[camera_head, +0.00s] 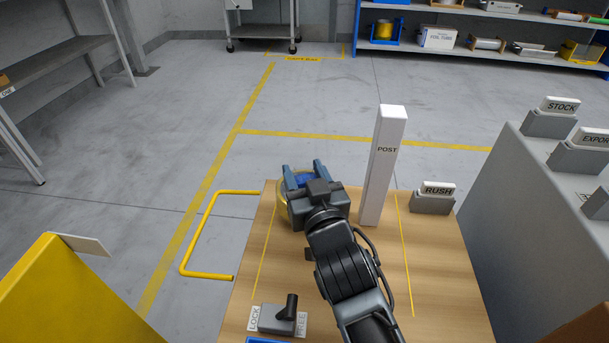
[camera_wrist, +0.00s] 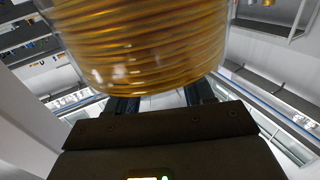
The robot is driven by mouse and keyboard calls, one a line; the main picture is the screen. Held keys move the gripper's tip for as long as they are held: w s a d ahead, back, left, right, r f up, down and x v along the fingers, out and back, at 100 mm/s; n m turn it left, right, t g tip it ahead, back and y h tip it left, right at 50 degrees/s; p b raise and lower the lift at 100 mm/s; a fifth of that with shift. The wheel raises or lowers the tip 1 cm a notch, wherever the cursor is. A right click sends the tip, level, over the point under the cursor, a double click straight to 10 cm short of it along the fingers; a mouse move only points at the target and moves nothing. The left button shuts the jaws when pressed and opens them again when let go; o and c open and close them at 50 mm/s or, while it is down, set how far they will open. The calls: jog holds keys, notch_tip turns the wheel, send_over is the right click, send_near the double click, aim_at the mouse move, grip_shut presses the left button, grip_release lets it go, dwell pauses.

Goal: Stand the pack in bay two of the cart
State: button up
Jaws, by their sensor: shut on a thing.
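My gripper (camera_head: 302,169) is shut on a round spool (camera_head: 302,180) of golden coil, with blue at its middle in the head view. The wrist view shows the golden windings (camera_wrist: 140,45) close up between the fingers. I see no other thing that is clearly the pack. The gripper is over the far left corner of a wooden top (camera_head: 255,270) with thin yellow lines and a yellow handle (camera_head: 195,235) on its left side. I cannot tell whether the spool touches the top. No bay number is readable. A grey wheeled cart (camera_head: 260,32) stands far back.
A white post (camera_head: 385,165) stands upright just right of my gripper. A RUSH sign (camera_head: 436,198) is at the right. A LOCK/FREE lever (camera_head: 280,316) sits at the near left. A grey counter (camera_head: 535,220) is at the right, a yellow box (camera_head: 60,295) at the left.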

jog(key=shift+f, duration=0.1)
jog(key=o, duration=1.3)
jog(key=shift+r, duration=0.2)
jog(key=p+v, duration=0.1)
jog(key=v, duration=1.1)
jog(key=shift+f, duration=0.1)
